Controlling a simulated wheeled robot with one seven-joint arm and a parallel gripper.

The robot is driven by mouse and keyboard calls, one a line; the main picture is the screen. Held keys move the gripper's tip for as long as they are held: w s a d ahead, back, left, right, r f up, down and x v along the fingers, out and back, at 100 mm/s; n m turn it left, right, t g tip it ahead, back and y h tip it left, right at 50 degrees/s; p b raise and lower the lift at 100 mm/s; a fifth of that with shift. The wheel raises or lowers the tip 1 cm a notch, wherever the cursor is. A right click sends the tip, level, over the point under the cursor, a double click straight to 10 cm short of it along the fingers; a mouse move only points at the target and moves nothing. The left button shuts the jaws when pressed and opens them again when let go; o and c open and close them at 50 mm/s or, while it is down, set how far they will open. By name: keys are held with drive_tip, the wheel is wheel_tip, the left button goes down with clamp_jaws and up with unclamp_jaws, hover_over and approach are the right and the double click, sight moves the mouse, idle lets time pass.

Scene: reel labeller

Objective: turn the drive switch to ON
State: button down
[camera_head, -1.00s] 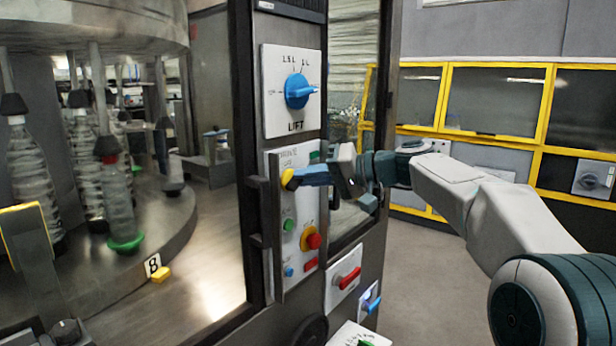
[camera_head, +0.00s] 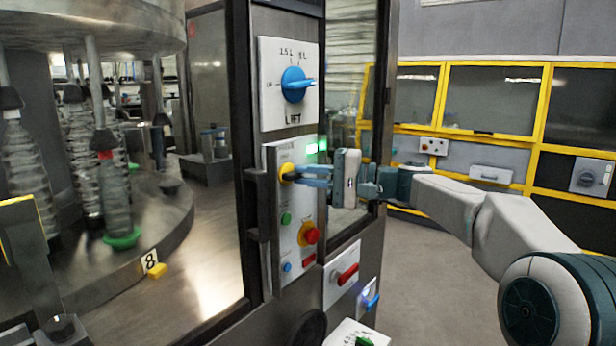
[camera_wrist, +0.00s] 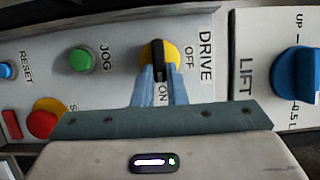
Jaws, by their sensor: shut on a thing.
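The drive switch (camera_wrist: 158,54) is a yellow round knob with a black handle, under the DRIVE label in the wrist view. Its handle lies up-and-down in that picture, with the lower end by the ON label (camera_wrist: 163,93); the OFF label (camera_wrist: 188,57) is to its right. My gripper (camera_wrist: 159,78) has its two blue fingers shut on the handle, one on each side. In the head view the yellow switch (camera_head: 284,171) shows at my blue fingertips, partly covered by them. A green light (camera_head: 317,147) above it on the panel is lit.
The blue LIFT knob (camera_head: 295,85) is above the drive panel. Below the switch are a green JOG button (camera_wrist: 82,59), a red stop button on yellow (camera_head: 312,235) and a blue RESET button (camera_wrist: 6,71). A red-handled switch (camera_head: 346,275) sits lower right.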

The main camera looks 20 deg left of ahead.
idle(0.4)
drive_tip(key=c, duration=1.5)
unclamp_jaws()
drive_tip(key=shift+o, duration=0.2)
drive_tip(key=shift+d, duration=0.15)
drive_tip(key=d+b, duration=0.1)
drive_tip(key=d, duration=1.2)
drive_tip(key=shift+d, duration=0.3)
drive_tip(key=shift+f, duration=0.1)
drive_tip(key=s+d+f+m+t+h+p, duration=0.1)
drive_tip(key=s+d+f+m+h+p, duration=0.15)
drive_tip(key=s+f+h, duration=0.8)
drive_tip(key=s+d+f+n+t+h+p, duration=0.1)
drive_tip(key=s+d+f+h, duration=0.2)
drive_tip(key=s+d+f, duration=0.3)
drive_tip(key=s+d+f+n+h+p, duration=0.1)
drive_tip(key=s+d+f+h+p, duration=0.1)
drive_tip(key=s+d+f+h, duration=0.2)
drive_tip(key=s+d+f, duration=0.3)
drive_tip(key=s+d, duration=0.4)
drive_tip(key=s, duration=0.1)
drive_tip(key=shift+f+t, duration=0.2)
drive_tip(key=shift+t, duration=0.2)
